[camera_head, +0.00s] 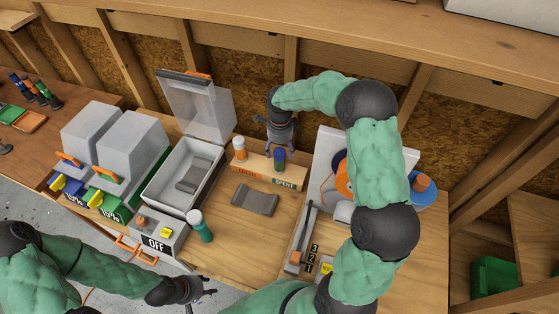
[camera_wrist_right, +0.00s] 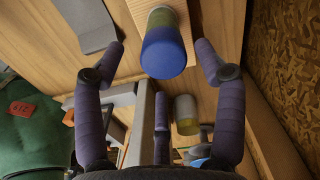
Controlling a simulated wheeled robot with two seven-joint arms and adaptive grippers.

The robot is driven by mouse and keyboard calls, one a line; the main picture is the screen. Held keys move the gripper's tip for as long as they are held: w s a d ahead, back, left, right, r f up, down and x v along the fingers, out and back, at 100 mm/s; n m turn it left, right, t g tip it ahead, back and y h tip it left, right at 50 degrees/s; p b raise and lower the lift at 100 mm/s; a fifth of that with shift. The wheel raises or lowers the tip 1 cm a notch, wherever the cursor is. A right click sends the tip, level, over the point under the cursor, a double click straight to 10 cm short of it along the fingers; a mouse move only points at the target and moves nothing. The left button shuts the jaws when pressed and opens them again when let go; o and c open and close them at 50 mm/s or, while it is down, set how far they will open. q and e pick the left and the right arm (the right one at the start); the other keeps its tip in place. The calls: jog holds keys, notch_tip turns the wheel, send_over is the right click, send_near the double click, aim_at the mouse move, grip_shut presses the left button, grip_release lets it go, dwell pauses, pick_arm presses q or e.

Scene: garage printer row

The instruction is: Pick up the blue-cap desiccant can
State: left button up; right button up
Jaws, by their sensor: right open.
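The blue-cap desiccant can (camera_head: 279,159) stands upright on the wooden rack (camera_head: 262,172), at the end marked SPENT. My right gripper (camera_head: 281,128) hangs just behind and above it, open and empty. In the right wrist view the can's blue cap (camera_wrist_right: 163,57) lies ahead of and between the spread fingers, with a finger on either side and no clear contact. My left gripper (camera_head: 202,297) is low at the front, empty, its fingers looking apart.
An orange-capped can (camera_head: 239,148) stands on the rack's left end. A teal can (camera_head: 200,226) stands by the OFF box (camera_head: 158,240). An open-lidded grey bin (camera_head: 182,178) is left of the rack. A grey scoop-like piece (camera_head: 255,200) lies in front; a printer with spools is right.

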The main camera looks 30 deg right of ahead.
aim_at(279, 161)
jog(key=f, duration=0.4)
jog(key=shift+w+d+f, duration=0.1)
jog(key=shift+w+f, duration=0.15)
jog(key=shift+w, duration=0.05)
jog(key=c, duration=1.3)
jog(key=shift+r, duration=0.15)
